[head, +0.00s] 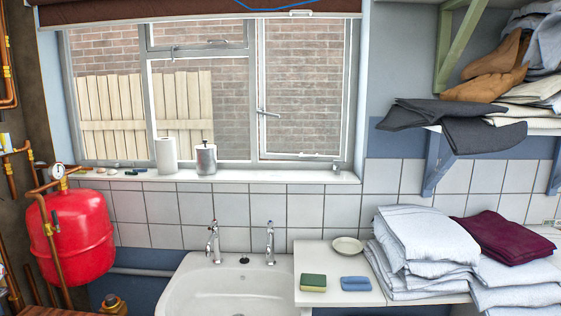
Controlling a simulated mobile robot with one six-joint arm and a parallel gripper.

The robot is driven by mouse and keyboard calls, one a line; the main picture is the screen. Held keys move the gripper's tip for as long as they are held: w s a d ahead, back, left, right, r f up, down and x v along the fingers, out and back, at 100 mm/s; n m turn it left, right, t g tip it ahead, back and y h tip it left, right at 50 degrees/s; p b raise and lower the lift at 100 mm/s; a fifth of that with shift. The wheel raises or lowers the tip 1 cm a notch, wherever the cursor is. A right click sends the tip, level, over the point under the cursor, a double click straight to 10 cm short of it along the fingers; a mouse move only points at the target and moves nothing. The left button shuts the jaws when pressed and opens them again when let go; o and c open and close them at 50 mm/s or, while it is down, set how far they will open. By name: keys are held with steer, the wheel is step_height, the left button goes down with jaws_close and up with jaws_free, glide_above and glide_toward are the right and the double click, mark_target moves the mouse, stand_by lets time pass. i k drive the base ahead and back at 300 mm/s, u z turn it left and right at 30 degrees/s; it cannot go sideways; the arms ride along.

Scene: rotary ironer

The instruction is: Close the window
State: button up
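The window (250,90) fills the upper middle of the head view, above a white sill. It has a left pane, a small top pane (195,35) over a middle pane, and a tall right pane (303,90). A handle (267,113) is on the left upright of the right pane, and a metal fitting (318,155) is at its bottom. Another small fitting (217,42) is by the top pane. I cannot tell from this view whether any pane stands ajar. My gripper is not in view.
A paper roll (166,155) and a metal canister (206,158) stand on the sill (250,183). Below are a sink (232,290) with two taps, and a counter with folded towels (420,245). A red tank (75,238) and copper pipes are left; a laden shelf (540,128) is right.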

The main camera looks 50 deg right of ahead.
mark_target(261, 40)
steer(key=z, duration=0.55)
steer(key=k, duration=0.1)
steer(key=u, duration=1.55)
steer(key=k, duration=1)
steer(key=z, duration=1.65)
steer(key=i, duration=0.25)
steer(key=u, duration=0.45)
